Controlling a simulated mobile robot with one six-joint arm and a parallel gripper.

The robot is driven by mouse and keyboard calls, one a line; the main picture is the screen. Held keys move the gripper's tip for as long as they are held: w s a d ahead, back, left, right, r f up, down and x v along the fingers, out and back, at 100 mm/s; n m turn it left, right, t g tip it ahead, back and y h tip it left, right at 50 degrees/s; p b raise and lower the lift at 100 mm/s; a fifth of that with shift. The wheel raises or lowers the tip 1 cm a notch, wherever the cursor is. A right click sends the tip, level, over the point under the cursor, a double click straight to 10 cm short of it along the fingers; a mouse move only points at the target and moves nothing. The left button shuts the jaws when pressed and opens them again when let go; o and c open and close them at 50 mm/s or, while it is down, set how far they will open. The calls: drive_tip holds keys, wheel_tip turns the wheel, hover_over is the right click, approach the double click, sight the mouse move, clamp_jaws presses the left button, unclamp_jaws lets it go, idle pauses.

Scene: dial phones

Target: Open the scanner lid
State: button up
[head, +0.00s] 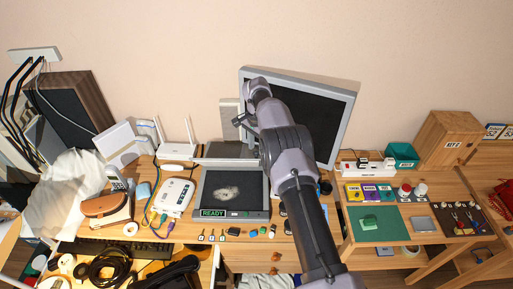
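The scanner (207,207) lies on the desk left of my arm, with a green READY label on its front edge. Its dark flat top face (248,186) shows, with a pale grey patch on it. A thin light bar (222,161) runs along the scanner's back edge; it looks like the lid stood up and seen nearly edge-on. My gripper (240,121) is at the end of my arm, above and behind the scanner, in front of the monitor. It is small and partly hidden, so its fingers cannot be made out. No contact with the lid can be seen.
A monitor (325,112) stands behind my arm. A white router (176,148) and a white device (175,196) are left of the scanner. A green mat (378,231) lies at right.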

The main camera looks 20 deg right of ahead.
drive_tip(key=shift+r, duration=0.1)
wheel_tip(320, 180, up, 18)
drive_tip(key=p, duration=0.6)
drive_tip(key=shift+f+p, duration=0.25)
drive_tip(key=shift+p, duration=0.15)
drive_tip(key=shift+c, duration=0.5)
